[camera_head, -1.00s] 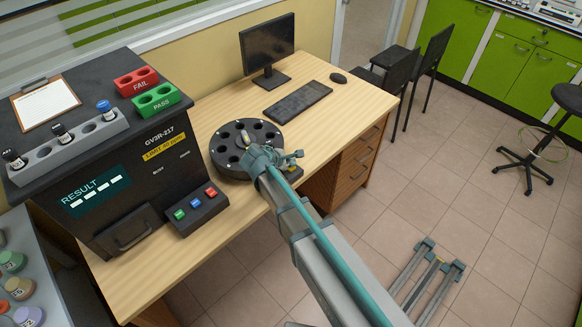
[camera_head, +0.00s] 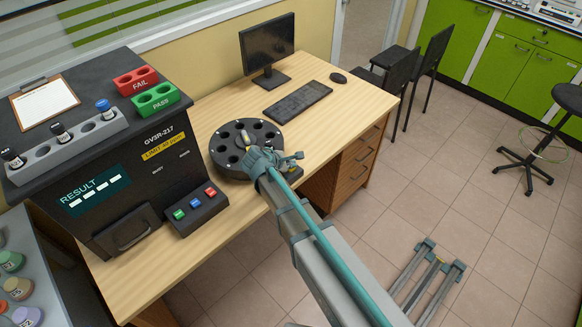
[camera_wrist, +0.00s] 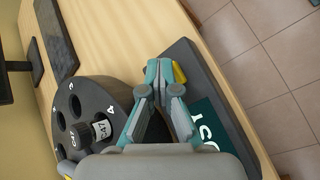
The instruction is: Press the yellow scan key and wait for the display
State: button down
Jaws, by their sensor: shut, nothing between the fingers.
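The yellow scan key (camera_wrist: 180,72) shows in the wrist view on a dark panel beside the round black carousel, partly hidden by my fingers. My gripper (camera_wrist: 160,68) is shut and empty, its tips right beside the key in the picture. I cannot tell whether they touch it. A teal display (camera_wrist: 207,122) with pale characters, cut off by my gripper, lies on the same panel. In the head view my gripper (camera_head: 296,157) is at the carousel's right side, and my arm hides most of the panel.
The carousel (camera_head: 225,172) holds one vial (camera_wrist: 90,132) close to my gripper. The analyser (camera_head: 150,170) with its dashed RESULT display stands to the left, its red, blue and green buttons in front. A keyboard (camera_head: 298,100) and monitor (camera_head: 267,45) stand behind.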

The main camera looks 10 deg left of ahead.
jog(key=shift+r, duration=0.1)
dwell(0.3)
jog(key=shift+r+p, duration=0.6)
jog(key=shift+r, duration=0.2)
jog(key=shift+r+p, duration=1.55)
jog(key=shift+r, duration=1)
